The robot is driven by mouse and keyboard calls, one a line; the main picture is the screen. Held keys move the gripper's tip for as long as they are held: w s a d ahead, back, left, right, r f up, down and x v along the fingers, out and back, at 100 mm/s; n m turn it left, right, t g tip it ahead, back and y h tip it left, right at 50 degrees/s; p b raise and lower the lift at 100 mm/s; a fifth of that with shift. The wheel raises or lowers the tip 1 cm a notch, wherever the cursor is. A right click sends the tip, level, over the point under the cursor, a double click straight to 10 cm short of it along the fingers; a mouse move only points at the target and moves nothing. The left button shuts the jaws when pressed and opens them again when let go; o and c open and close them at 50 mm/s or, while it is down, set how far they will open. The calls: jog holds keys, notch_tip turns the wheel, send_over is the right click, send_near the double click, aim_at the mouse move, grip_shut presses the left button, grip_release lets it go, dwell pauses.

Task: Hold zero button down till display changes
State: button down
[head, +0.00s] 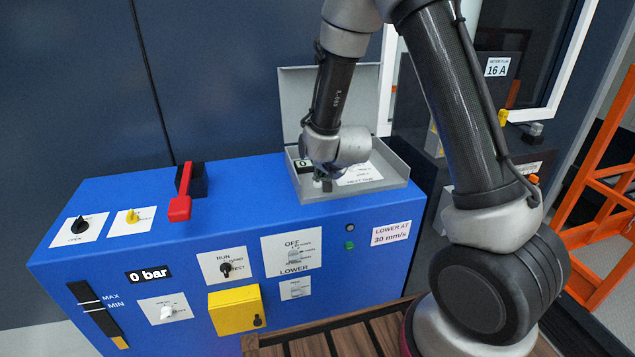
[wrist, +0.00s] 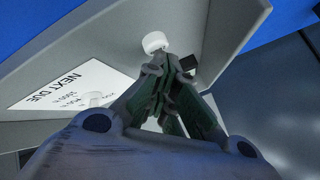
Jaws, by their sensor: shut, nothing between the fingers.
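An open grey box (head: 395,181) sits on top of the blue cabinet, its lid raised at the back. A small dark display (head: 304,166) inside it shows a "0"; the rest of it is hidden by my arm. My gripper (head: 326,184) points down into the box. In the wrist view my gripper (wrist: 175,62) is shut and empty, with its fingertips close to a round white button (wrist: 154,41). I cannot tell whether they touch. A small black part (wrist: 188,62) is beside the fingertips.
A white "NEXT DUE" label (wrist: 70,88) lies beside the fingers. An orange frame (head: 600,190) stands at the right.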

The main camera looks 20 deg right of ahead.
aim_at(321, 182)
dwell(0.5)
jog(key=shift+r, duration=0.8)
jog(key=shift+r, duration=0.1)
jog(key=shift+r, duration=2.4)
